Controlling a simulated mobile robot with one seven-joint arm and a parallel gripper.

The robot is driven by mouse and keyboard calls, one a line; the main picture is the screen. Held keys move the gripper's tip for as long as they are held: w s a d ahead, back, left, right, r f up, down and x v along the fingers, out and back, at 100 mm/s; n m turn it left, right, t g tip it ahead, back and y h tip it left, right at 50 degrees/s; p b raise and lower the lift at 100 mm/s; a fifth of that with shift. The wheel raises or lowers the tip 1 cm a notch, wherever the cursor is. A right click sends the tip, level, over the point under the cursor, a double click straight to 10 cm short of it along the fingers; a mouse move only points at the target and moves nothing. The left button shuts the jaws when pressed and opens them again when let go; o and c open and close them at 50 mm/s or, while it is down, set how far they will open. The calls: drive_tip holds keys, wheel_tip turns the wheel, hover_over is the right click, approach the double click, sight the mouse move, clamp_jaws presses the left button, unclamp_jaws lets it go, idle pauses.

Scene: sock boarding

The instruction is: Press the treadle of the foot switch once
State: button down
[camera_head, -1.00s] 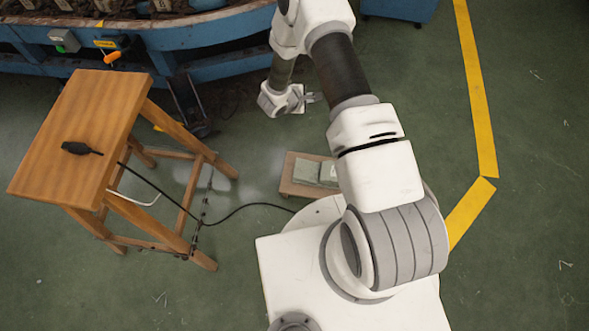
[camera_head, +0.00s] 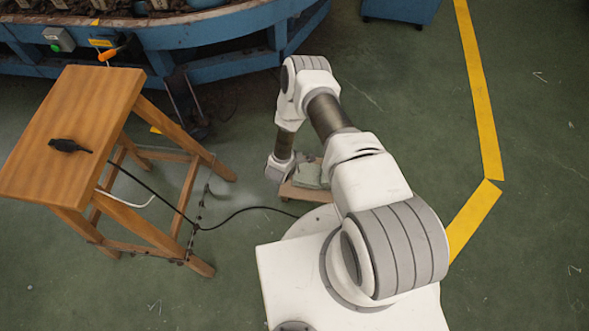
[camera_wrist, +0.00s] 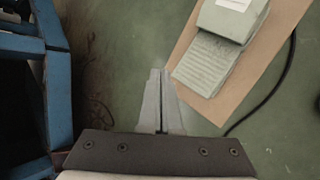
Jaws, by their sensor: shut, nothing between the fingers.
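The foot switch is a pale green unit on a brown board (camera_wrist: 262,78). In the wrist view its ribbed treadle (camera_wrist: 207,64) faces my gripper and its smooth housing (camera_wrist: 233,20) lies behind, with a white label. My gripper (camera_wrist: 159,72) is shut and empty. In the wrist view its tips appear just left of the treadle and the board's edge, with green floor around them; the height gap is hard to judge. In the head view the foot switch (camera_head: 307,176) is partly hidden by my arm, and the fingers are hidden behind my wrist.
A wooden stool (camera_head: 75,110) with a black device (camera_head: 69,146) on top stands to the left. A black cable (camera_head: 235,211) runs across the floor to the board. Blue machinery (camera_head: 215,45) curves along the back. Open floor lies to the right.

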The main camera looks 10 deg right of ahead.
drive_tip(key=f+b, duration=0.1)
drive_tip(key=f, duration=0.1)
drive_tip(key=f+b, duration=0.2)
drive_tip(key=a+f+b, duration=0.1)
drive_tip(key=f, duration=0.1)
drive_tip(key=shift+w+b, duration=0.2)
drive_tip(key=shift+b, duration=0.2)
drive_tip(key=shift+w+a+f, duration=0.1)
drive_tip(key=shift+a+f, duration=0.05)
drive_tip(key=shift+f, duration=0.5)
drive_tip(key=shift+w+a+f, duration=0.1)
drive_tip(key=shift+f, duration=0.55)
drive_tip(key=shift+s+f, duration=0.1)
drive_tip(key=shift+f, duration=0.05)
idle(0.5)
drive_tip(key=shift+f, duration=0.3)
drive_tip(key=shift+a+f, duration=0.15)
drive_tip(key=shift+f, duration=0.5)
drive_tip(key=shift+a+f, duration=0.15)
drive_tip(key=shift+f, duration=0.5)
idle(1.5)
drive_tip(key=shift+r, duration=0.1)
drive_tip(key=shift+d+r+p, duration=0.2)
drive_tip(key=shift+r+p, duration=0.6)
drive_tip(key=shift+r, duration=0.05)
drive_tip(key=shift+d+r+p, duration=0.15)
drive_tip(key=shift+r+p, duration=0.6)
drive_tip(key=shift+r, duration=0.05)
drive_tip(key=shift+r, duration=0.1)
